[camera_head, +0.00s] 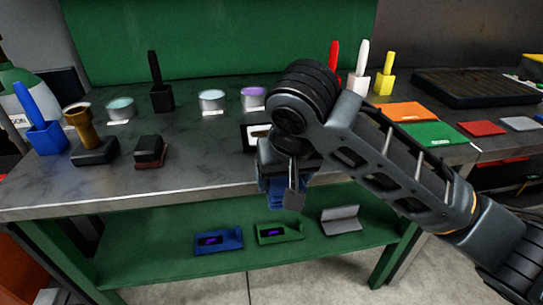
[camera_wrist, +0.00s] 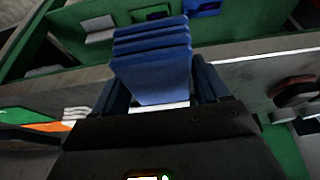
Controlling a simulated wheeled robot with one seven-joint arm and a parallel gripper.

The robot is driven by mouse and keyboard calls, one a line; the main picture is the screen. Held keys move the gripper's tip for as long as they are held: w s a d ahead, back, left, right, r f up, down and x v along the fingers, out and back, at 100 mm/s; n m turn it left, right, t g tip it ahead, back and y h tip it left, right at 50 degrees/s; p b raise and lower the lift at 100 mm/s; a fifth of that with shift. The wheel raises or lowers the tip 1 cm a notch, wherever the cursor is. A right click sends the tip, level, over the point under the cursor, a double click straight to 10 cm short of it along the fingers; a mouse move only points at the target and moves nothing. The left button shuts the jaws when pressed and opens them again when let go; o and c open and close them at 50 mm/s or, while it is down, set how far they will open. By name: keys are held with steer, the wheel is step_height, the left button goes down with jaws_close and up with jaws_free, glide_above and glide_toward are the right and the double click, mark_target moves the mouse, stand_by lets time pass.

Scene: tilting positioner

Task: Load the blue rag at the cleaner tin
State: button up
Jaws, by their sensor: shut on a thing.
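My gripper (camera_head: 283,190) hangs at the front edge of the bench, pointing down. In the wrist view its two fingers (camera_wrist: 160,88) are shut on a folded blue rag (camera_wrist: 152,62), which has several layered folds at its far end. In the head view the blue rag (camera_head: 270,190) is partly hidden by the gripper. Three open tins stand on the bench: a teal-topped tin (camera_head: 120,108), a pale-blue-topped tin (camera_head: 212,101) and a purple-topped tin (camera_head: 253,97). I cannot tell which is the cleaner tin.
Brushes in holders stand on the bench, blue (camera_head: 45,130), black (camera_head: 160,95) and others behind my arm. Orange (camera_head: 408,111) and green (camera_head: 432,133) flat pieces lie right. A lower green shelf (camera_head: 150,262) holds small blue, green and grey brackets.

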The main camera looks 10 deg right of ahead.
steer(key=s+d+f, duration=0.3)
steer(key=f, duration=0.6)
steer(key=s+d+f, duration=0.3)
steer(key=f, duration=0.6)
steer(key=s+d+f, duration=0.3)
steer(key=d+f, duration=0.1)
steer(key=f, duration=0.5)
steer(key=shift+n, duration=0.3)
steer(key=shift+f, duration=0.1)
